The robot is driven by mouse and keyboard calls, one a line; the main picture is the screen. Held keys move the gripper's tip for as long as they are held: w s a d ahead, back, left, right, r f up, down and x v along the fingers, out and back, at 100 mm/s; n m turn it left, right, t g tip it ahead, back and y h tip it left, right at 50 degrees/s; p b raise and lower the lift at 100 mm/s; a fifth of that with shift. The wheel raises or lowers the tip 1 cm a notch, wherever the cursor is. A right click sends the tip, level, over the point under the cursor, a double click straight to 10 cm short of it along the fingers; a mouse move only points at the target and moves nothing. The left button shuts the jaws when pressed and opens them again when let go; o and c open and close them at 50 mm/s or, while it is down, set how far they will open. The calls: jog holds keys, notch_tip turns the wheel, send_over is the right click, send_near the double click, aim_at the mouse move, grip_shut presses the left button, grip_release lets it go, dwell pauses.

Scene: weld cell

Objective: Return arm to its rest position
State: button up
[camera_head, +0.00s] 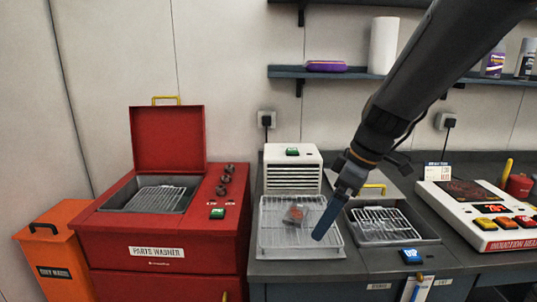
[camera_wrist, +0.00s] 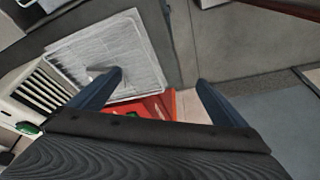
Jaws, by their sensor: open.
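My gripper (camera_head: 322,228) hangs from the arm at the upper right, its blue fingers pointing down and left. In the head view it overlaps the right part of a white wire tray (camera_head: 265,247). In the wrist view the two fingers of my gripper (camera_wrist: 160,82) are spread wide apart, with nothing held between them. A small reddish-brown part (camera_head: 295,213) lies on the tray, left of the fingers. The tray also shows in the wrist view (camera_wrist: 130,38), beyond the left finger. The height of the fingers above the tray is hard to tell.
A red parts washer (camera_head: 165,230) with its lid up stands left. A white vented box (camera_head: 292,170) is behind the tray. A sunken basin with a rack (camera_head: 412,232) and an induction heater (camera_head: 480,215) are right. A shelf (camera_head: 335,73) hangs behind the arm.

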jog(key=s+d+f+m+h, duration=0.2)
jog(key=s+f+m, duration=0.4)
jog(key=s+d+f+m+h, duration=0.1)
jog(key=s+d+f+m, duration=0.2)
jog(key=s+f+m, duration=0.3)
jog(key=shift+s+d+m+g+h, duration=0.3)
jog(key=shift+s+d+g+h, duration=0.1)
jog(key=shift+s, duration=0.4)
